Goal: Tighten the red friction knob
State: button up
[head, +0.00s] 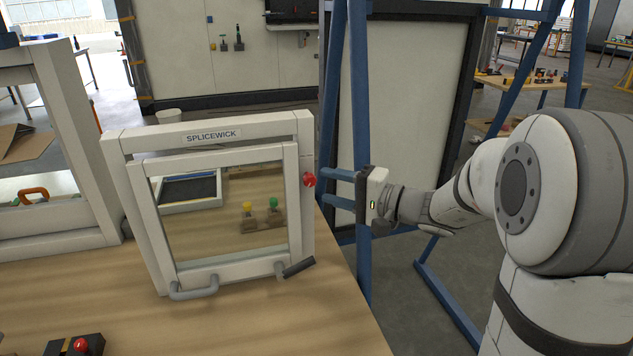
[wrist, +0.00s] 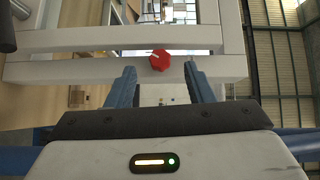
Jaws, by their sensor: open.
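The red friction knob (head: 309,179) sits on the right side post of the white frame (head: 305,222) labelled SPLICEWICK. In the wrist view the knob (wrist: 159,61) shows as a lobed red disc with a white mark, on a pale frame bar. My gripper (head: 340,188) reaches in from the right, its blue fingers pointing at the knob. In the wrist view my gripper (wrist: 158,78) is open, with one finger on each side of the knob's line and the knob just beyond the tips. I see no contact with the knob.
A grey handle (head: 194,289) and a dark lever (head: 299,268) are at the frame's bottom. The wooden table (head: 300,320) ends just right of the frame. A blue stand (head: 358,100) rises behind my gripper. A red button box (head: 75,346) is front left.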

aim_at(312, 183)
jog(key=shift+x, duration=1.8)
jog(key=shift+f, duration=0.1)
jog(key=c, duration=1)
jog(key=shift+f+b, duration=0.25)
jog(key=shift+b, duration=0.25)
jog(key=m+b, duration=0.1)
jog(key=b, duration=0.1)
jog(key=shift+f+y+b, duration=0.2)
jog(key=shift+y+b, duration=0.1)
jog(key=shift+b, duration=0.05)
jog(key=shift+r+m+t+y+b, duration=0.2)
jog(key=shift+m+t+y+b, duration=0.35)
jog(key=shift+b, duration=0.7)
